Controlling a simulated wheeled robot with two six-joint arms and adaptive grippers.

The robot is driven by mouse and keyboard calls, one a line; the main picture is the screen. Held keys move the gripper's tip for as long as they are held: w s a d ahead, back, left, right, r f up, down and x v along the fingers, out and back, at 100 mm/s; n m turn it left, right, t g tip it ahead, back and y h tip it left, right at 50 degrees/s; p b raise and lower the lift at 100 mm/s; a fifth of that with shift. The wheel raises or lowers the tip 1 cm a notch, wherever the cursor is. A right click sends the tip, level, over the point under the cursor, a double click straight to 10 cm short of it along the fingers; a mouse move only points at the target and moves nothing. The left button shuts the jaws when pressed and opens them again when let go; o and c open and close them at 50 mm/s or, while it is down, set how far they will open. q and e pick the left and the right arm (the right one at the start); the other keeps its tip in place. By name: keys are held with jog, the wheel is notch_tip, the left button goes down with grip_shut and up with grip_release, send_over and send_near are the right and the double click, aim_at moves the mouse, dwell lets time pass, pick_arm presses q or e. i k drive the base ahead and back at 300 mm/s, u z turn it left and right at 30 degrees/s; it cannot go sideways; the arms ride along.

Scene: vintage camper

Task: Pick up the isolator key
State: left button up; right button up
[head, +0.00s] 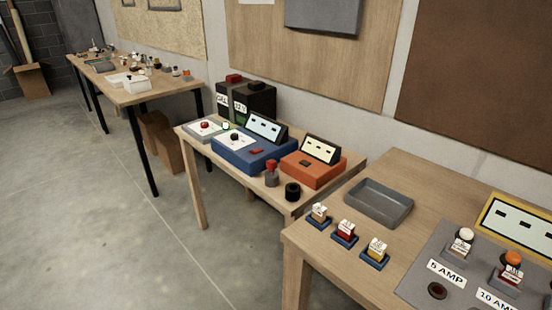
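A small red-topped piece (271,165) stands upright in or on a grey block (272,180) near the front edge of the middle table (225,178). It may be the isolator key, but it is too small to be sure. Neither of my grippers is in view.
The middle table also bears a blue box (231,157), an orange box (323,177), a black roll (292,191) and a dark battery (262,102). The right table holds a grey tray (378,221) and fuse blocks. Open floor (90,220) lies left.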

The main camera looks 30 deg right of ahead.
aim_at(271, 164)
jog(key=z, duration=0.55)
jog(key=i, duration=0.75)
jog(key=z, duration=0.85)
